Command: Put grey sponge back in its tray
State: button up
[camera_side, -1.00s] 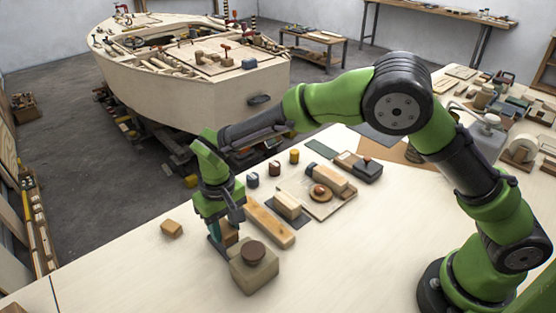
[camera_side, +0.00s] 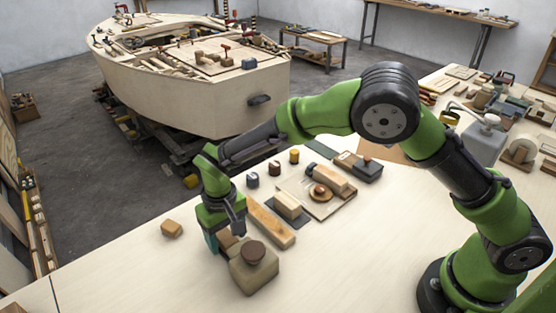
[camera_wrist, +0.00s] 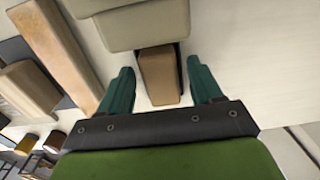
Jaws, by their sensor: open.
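My gripper (camera_wrist: 160,85) is open, with its two teal fingers on either side of a small brown block (camera_wrist: 160,72). A visible gap on each side separates finger and block. In the side view my gripper (camera_side: 224,238) is low over the table, and the block is mostly hidden behind it and a grey-beige box (camera_side: 254,276) with a round brown knob. The box stands right beside the block and also shows at the top of the wrist view (camera_wrist: 140,30). No plainly grey sponge stands out, and I cannot tell which piece is its tray.
A long wooden strip (camera_side: 268,224) lies right of my gripper. Beyond it a pale block (camera_side: 287,205) sits on a dark mat. A small tan block (camera_side: 171,229) lies to the left. Several small pots stand farther back. The front table is clear.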

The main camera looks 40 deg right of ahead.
aim_at(227, 237)
notch_tip(227, 237, up, 12)
jog(key=s+d+r+m+t+y, duration=0.1)
jog(key=s+d+r+y, duration=0.15)
jog(key=d+r, duration=0.55)
jog(key=s+d+r+m+t, duration=0.3)
jog(key=s+d+t, duration=0.3)
jog(key=s+d, duration=0.8)
jog(key=s, duration=0.2)
jog(key=shift+s, duration=0.4)
jog(key=shift+d+r+h, duration=0.1)
jog(key=shift+r+h, duration=0.05)
jog(key=shift+h, duration=0.1)
